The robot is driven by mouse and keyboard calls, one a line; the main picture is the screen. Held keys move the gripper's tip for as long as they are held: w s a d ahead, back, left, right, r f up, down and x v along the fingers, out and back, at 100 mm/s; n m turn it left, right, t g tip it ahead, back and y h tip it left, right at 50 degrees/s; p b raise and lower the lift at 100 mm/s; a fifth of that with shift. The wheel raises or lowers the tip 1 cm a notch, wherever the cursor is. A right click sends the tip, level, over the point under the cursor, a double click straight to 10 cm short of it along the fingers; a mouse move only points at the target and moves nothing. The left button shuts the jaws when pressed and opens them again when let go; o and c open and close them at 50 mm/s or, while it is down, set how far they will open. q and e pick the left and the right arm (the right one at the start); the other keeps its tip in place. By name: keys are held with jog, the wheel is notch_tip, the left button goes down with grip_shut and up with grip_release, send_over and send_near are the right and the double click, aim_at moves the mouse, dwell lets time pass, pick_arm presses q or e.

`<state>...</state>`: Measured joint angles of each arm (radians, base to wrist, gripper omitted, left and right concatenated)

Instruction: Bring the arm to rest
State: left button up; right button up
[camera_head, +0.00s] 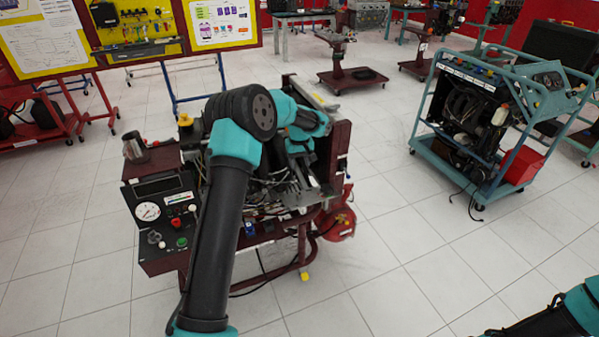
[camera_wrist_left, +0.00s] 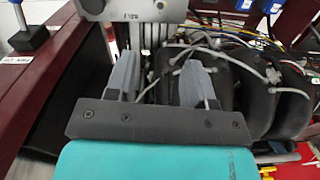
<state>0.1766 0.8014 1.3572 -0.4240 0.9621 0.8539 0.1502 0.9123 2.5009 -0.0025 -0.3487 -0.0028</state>
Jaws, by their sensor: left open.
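My left arm reaches up from the bottom of the head view, over the engine trainer (camera_head: 340,150) with its dark red frame. Its wrist is bent down over the trainer, and the arm partly hides the gripper there. In the left wrist view my left gripper (camera_wrist_left: 160,82) is open, with its two grey fingers apart and nothing clearly held between them. A grey metal block and black engine parts with pale hoses lie just beyond the fingers. Only part of my right arm shows at the lower right of the head view; its gripper is out of the picture.
The trainer carries a control panel (camera_head: 160,220) with a gauge and buttons. A red round tank (camera_head: 337,222) hangs at its right side. A teal-framed engine trainer (camera_head: 475,120) stands at the right. Display boards (camera_head: 135,25) stand behind. Tiled floor between the trainers is clear.

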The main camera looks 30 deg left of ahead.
pick_arm(q)
jog(key=shift+r, duration=0.55)
jog(key=s+d+f+m+h, duration=0.2)
jog(key=s+d+f, duration=0.4)
jog(key=d+f, duration=0.15)
jog(key=s+d+f+m+h, duration=0.1)
jog(key=s+d+f+m, duration=0.1)
jog(key=s+d+f, duration=0.55)
jog(key=s+d+f+m, duration=0.1)
jog(key=s+d+f, duration=0.2)
jog(key=s, duration=0.8)
jog(key=s+d+f+m, duration=0.2)
jog(key=s+d+f, duration=0.1)
jog(key=s, duration=0.8)
jog(key=shift+d+f+t+h, duration=0.2)
jog(key=shift+f+t+h, duration=0.2)
jog(key=shift+f, duration=0.3)
